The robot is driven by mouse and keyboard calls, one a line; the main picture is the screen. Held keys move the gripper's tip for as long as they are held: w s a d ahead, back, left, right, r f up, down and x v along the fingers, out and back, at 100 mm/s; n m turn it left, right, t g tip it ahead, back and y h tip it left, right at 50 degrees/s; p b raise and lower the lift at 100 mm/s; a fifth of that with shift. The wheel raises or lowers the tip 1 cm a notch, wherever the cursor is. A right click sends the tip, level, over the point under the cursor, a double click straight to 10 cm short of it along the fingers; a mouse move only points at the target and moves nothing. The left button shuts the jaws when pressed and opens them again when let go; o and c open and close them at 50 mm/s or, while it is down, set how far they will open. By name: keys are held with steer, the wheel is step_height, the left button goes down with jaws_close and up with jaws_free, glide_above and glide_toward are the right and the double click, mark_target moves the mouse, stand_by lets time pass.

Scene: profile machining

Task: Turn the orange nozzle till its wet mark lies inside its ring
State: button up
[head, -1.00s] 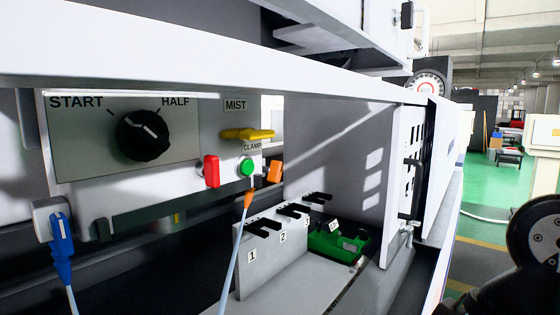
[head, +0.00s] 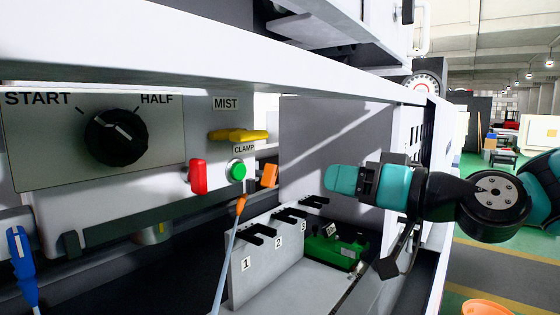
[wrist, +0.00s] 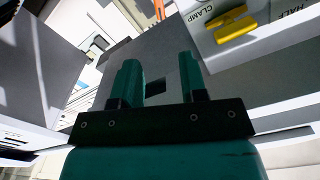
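In the head view, an orange nozzle-like tip (head: 241,204) sits on top of a pale hose (head: 227,265), below the green button. An orange block (head: 270,175) sits to the right of that button. I cannot tell for sure which orange part is the nozzle. I make out no wet mark or ring. My gripper (head: 340,180) reaches in from the right, above the numbered rack and well to the right of both orange parts. In the wrist view its two teal fingers (wrist: 160,72) stand apart with nothing seen between them.
The panel has a black START/HALF knob (head: 116,137), a yellow lever (head: 237,135), a red part (head: 198,176) and a green CLAMP button (head: 237,171). A slotted rack (head: 265,262) and a green fixture (head: 335,248) stand below. A white beam (head: 220,70) crosses above.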

mark_target(277, 170)
steer(key=p+x, duration=0.5)
steer(key=x, duration=0.5)
steer(key=shift+w+a+r, duration=0.15)
steer(key=shift+w+a, duration=0.05)
steer(key=shift+a, duration=0.1)
steer(key=shift+w+a+p, duration=0.4)
steer(key=shift+w+a, duration=0.05)
steer(key=shift+a, duration=0.15)
steer(key=shift+c, duration=0.4)
jaws_close()
